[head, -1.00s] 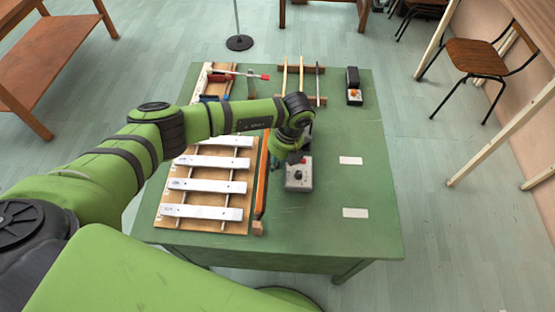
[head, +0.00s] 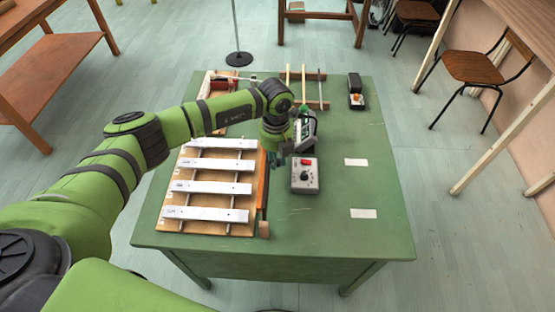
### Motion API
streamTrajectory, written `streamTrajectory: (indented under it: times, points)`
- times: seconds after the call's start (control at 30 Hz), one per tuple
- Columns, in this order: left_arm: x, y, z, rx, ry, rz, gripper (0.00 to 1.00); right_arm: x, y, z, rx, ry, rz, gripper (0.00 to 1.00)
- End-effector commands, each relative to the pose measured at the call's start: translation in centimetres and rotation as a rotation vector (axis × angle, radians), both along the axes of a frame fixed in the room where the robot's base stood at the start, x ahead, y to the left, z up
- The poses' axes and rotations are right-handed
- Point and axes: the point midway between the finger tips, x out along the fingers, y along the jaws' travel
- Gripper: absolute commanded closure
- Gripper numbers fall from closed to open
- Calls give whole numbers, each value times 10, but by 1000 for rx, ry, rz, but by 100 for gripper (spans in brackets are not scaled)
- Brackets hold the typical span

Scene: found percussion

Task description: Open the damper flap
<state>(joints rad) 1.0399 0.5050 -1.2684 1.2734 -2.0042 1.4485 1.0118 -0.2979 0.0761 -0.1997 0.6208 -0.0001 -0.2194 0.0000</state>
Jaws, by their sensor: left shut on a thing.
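The damper flap (head: 263,185) looks like a long, narrow orange strip along the right edge of the wooden bar instrument, standing on edge. My left gripper (head: 277,158) reaches over from the left and points down at the strip's right side. Its dark fingertips are small and partly hidden by my wrist. They are shut, apparently on the flap, though the contact itself is not clear. My right gripper is not in view.
A grey box (head: 305,177) with a red button and a knob stands just right of my gripper. White bars (head: 210,188) lie left of the flap. A black device (head: 355,91) and wooden rods (head: 303,82) stand farther back. The green table's right side is mostly clear.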

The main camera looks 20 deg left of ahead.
Motion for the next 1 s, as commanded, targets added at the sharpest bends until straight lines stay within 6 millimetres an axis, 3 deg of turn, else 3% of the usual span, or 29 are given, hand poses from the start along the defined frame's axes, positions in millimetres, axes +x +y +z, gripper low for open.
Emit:
streamTrajectory:
  times: [0.07, 0.1, 0.33, 0.4, 0.53, 1.0]
  points:
    - [1, -4, 1, -9, -7, -3, 100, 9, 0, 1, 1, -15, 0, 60]
    - [1, -4, 1, -9, -7, -3, 73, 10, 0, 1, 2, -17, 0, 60]
    - [1, -3, 1, -7, -5, -2, 73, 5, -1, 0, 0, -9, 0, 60]
    - [1, -3, 1, -6, -5, -2, 73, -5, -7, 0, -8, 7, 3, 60]
    - [2, -2, 10, -6, -6, -2, 73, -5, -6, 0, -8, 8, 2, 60]
    - [2, -1, 101, -7, -8, -3, 73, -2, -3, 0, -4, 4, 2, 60]
